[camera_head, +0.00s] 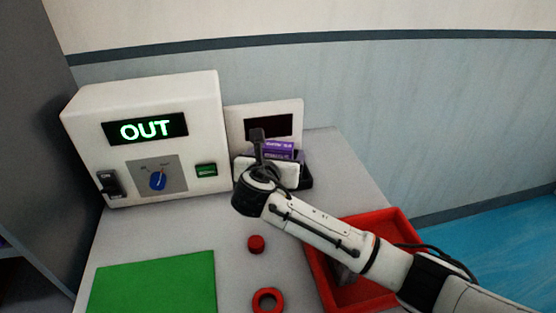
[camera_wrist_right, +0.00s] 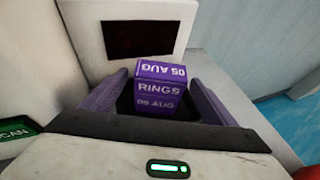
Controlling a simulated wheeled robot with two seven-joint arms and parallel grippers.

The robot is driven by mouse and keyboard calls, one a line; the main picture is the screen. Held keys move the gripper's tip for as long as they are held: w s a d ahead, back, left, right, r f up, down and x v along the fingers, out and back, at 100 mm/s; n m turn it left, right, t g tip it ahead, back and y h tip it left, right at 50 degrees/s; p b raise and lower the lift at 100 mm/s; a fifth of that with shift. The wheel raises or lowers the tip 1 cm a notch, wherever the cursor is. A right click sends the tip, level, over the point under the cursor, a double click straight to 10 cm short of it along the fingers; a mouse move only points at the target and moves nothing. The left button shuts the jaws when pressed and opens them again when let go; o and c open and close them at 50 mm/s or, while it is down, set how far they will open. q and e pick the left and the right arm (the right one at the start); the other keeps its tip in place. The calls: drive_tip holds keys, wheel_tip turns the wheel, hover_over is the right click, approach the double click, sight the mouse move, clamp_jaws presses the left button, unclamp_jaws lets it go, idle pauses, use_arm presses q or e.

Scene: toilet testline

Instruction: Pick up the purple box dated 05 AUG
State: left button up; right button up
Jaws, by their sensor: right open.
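The purple box (camera_wrist_right: 161,89) stands upright in the right wrist view, with "RINGS" and "05 AUG" in white on its front and "05 AUG" on its top. My right gripper (camera_wrist_right: 158,80) is open, with one finger on each side of the box. Gaps show between the fingers and the box. In the head view the box (camera_head: 279,146) shows just beyond my right gripper (camera_head: 275,158), which hides its lower part. My left gripper is not in view.
A white panel with a dark screen (camera_head: 268,126) stands behind the box. A white machine reading "OUT" (camera_head: 145,130) is to its left. A red tray (camera_head: 397,221) lies under my right forearm. A green mat (camera_head: 155,282), red ring (camera_head: 268,301) and red knob (camera_head: 256,244) are nearer.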

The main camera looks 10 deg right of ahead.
drive_tip(key=shift+x, duration=1.1)
drive_tip(key=c, duration=1.3)
